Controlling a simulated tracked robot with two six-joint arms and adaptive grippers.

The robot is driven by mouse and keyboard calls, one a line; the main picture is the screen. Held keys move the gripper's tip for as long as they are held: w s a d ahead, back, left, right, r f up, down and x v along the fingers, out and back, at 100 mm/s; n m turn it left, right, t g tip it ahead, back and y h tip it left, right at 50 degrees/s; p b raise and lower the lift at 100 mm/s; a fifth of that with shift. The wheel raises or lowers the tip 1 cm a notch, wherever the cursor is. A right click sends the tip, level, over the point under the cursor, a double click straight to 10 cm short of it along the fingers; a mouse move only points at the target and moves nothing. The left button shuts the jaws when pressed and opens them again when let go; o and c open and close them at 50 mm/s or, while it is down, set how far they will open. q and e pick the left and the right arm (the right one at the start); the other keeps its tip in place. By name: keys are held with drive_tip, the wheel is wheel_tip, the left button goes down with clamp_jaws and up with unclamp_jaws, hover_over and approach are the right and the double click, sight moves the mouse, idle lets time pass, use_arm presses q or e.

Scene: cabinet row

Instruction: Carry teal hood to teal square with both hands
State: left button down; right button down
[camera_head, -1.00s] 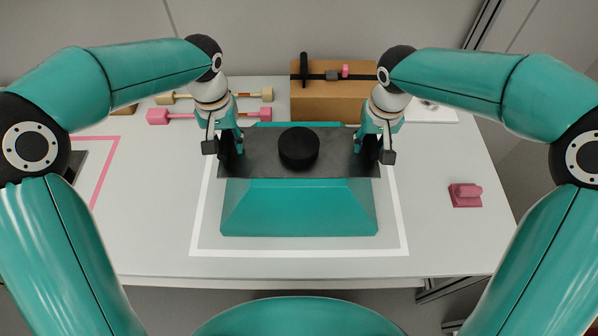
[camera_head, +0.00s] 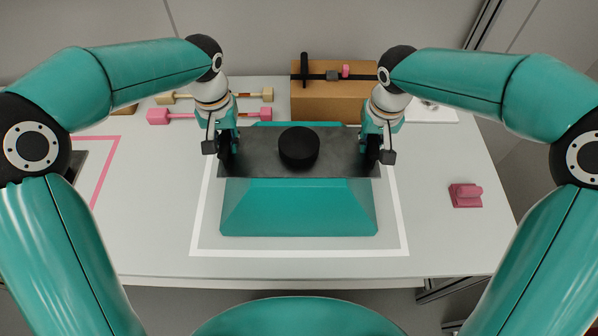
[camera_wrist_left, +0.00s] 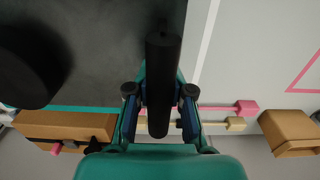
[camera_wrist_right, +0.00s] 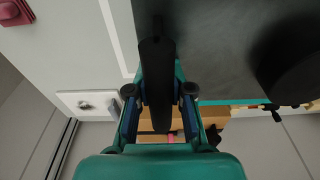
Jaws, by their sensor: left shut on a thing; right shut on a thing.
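The teal hood (camera_head: 298,212) has sloping teal sides, a dark grey top plate and a round black knob (camera_head: 299,148). It sits inside a white square outline (camera_head: 300,253) on the table. My left gripper (camera_head: 227,150) is shut on the black handle at the hood's left end, and this bar shows between the fingers in the left wrist view (camera_wrist_left: 160,100). My right gripper (camera_head: 371,150) is shut on the black handle at the right end, also seen in the right wrist view (camera_wrist_right: 157,100). No teal square outline shows in these frames.
A pink outline (camera_head: 105,170) lies at the left, partly behind my arm. Pink and tan dumbbell-shaped things (camera_head: 210,116) lie at the back left. A brown box (camera_head: 330,103) stands behind the hood. A pink block (camera_head: 465,195) sits at the right, with clear table around it.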

sight(223, 135)
use_arm(q)
drive_tip(key=shift+r, duration=0.15)
